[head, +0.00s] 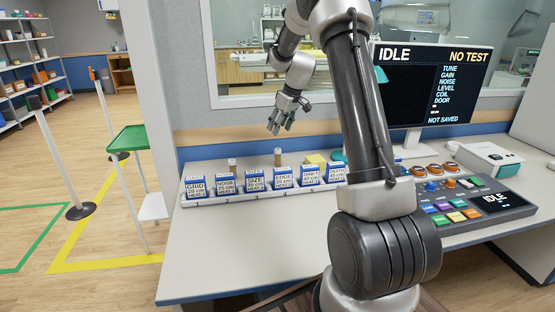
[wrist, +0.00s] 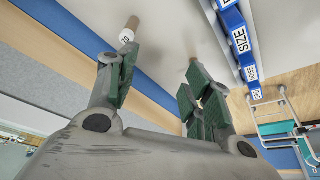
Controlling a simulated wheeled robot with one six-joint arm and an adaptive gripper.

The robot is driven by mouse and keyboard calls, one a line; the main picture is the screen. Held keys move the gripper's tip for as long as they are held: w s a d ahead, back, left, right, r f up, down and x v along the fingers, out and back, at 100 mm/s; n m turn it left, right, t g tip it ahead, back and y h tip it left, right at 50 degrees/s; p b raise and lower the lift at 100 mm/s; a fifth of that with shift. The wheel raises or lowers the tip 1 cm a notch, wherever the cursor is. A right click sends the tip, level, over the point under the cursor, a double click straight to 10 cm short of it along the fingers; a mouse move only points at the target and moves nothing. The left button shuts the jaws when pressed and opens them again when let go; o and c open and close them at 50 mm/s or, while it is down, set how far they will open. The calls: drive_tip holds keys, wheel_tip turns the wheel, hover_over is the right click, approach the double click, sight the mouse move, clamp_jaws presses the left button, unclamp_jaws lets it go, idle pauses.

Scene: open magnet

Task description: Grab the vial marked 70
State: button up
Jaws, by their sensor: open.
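My gripper (head: 281,124) is open and empty, hanging above the desk behind the row of blue-and-white boxes. In the wrist view its two green-padded fingers (wrist: 158,76) stand apart with bare desk between them. A vial with a brown top and a white label (wrist: 126,36), which seems to read 70, lies beyond the left fingertip. A second brown-topped piece (wrist: 193,61) shows beside the right finger, partly hidden by it. In the head view, two brown-topped vials stand behind the boxes, one at left (head: 231,163) and one near the middle (head: 278,154); their marks are too small to read.
A control panel (head: 462,208) and a monitor (head: 430,95) reading IDLE stand at right. The desk front is clear.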

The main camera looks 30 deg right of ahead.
hover_over(278, 158)
drive_tip(key=s+d, duration=0.1)
drive_tip(key=s, duration=0.1)
drive_tip(key=shift+n, duration=0.4)
drive_tip(key=f, duration=1.2)
drive_tip(key=shift+w+d+f, duration=0.2)
drive_tip(key=shift+f, duration=0.2)
drive_tip(key=x, duration=0.8)
drive_tip(key=shift+w+d, duration=0.1)
drive_tip(key=shift+d, duration=0.05)
drive_tip(key=shift+r, duration=0.1)
drive_tip(key=c, duration=1.1)
